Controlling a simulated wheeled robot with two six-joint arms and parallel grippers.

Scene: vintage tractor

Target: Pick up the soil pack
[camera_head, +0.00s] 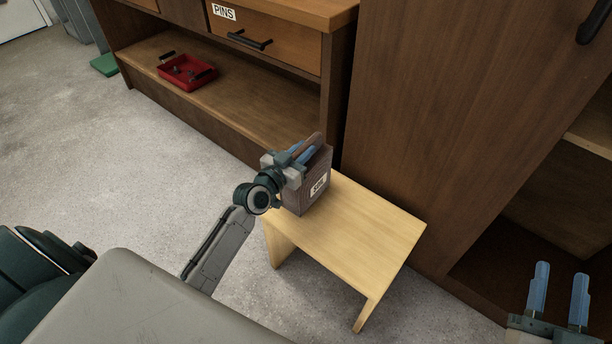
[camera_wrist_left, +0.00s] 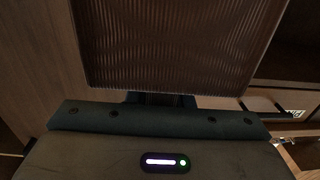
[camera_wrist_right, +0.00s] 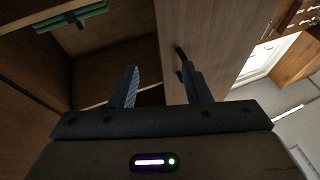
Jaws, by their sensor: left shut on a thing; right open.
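The soil pack (camera_head: 318,190) is a brown, boxy pack with a white label on its front. It stands at the left end of the light wooden stool (camera_head: 372,232) in the head view. My left gripper (camera_head: 307,150) is shut on its upper part from the left. In the left wrist view the ribbed brown face of the soil pack (camera_wrist_left: 175,45) fills the upper middle, and the fingertips are hidden. Whether the pack's base touches the stool is hard to tell. My right gripper (camera_head: 557,292) is open and empty at the lower right; its fingers also show in the right wrist view (camera_wrist_right: 163,90).
A tall brown cabinet (camera_head: 430,110) stands right behind the stool, with an open compartment at right. A drawer unit labelled PINS (camera_head: 265,42) stands at the back left, with a red tray (camera_head: 187,72) on its low shelf. Grey floor at left is clear.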

